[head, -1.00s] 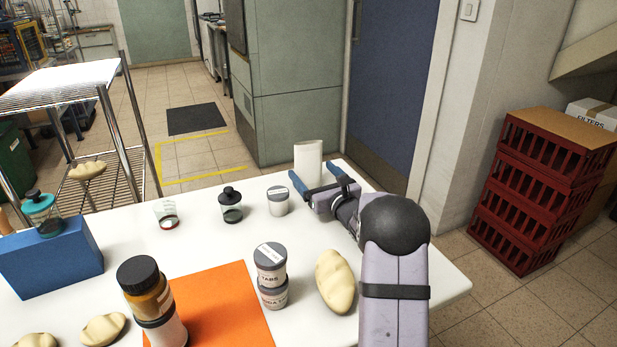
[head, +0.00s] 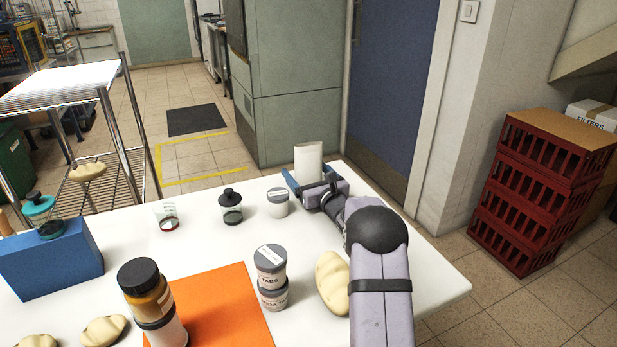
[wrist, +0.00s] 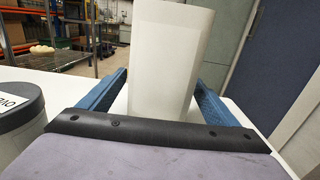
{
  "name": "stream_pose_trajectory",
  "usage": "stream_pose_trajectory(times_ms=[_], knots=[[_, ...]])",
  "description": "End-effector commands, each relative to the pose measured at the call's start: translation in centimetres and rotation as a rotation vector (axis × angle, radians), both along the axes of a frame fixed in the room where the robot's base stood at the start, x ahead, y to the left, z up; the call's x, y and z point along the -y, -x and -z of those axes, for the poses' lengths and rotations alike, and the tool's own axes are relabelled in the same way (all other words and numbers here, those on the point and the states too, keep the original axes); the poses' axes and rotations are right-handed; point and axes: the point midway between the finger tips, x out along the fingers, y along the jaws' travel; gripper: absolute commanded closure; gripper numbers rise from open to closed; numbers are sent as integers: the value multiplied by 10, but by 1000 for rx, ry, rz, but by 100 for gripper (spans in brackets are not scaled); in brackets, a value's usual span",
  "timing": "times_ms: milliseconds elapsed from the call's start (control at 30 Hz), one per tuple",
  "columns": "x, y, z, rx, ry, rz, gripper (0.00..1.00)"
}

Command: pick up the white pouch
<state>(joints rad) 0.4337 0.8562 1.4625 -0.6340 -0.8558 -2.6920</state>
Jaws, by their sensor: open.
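The white pouch (head: 308,161) stands upright near the far right edge of the white table (head: 213,262). In the wrist view the pouch (wrist: 168,60) rises between the two blue fingers of my gripper (wrist: 160,97). The fingers are open, one on each side of the pouch, with a gap visible at least on the left. In the head view my gripper (head: 312,184) is low at the near side of the pouch and hides its lower part. Whether a finger touches the pouch cannot be told.
A grey-lidded white jar (head: 277,202) stands close left of my gripper, and also shows in the wrist view (wrist: 20,120). A black-lidded jar (head: 231,207) is farther left. Two stacked jars (head: 271,278) and a cream lumpy object (head: 332,283) are nearer. The table's far edge is close behind the pouch.

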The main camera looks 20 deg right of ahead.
Motion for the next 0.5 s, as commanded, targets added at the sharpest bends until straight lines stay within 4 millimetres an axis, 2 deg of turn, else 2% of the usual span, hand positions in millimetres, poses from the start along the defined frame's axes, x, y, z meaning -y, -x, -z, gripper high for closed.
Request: stream_pose_trajectory(times_ms=[200,500], knots=[[-1,-17,0,0,0,0,16],[-1,-20,0,0,0,0,16]])
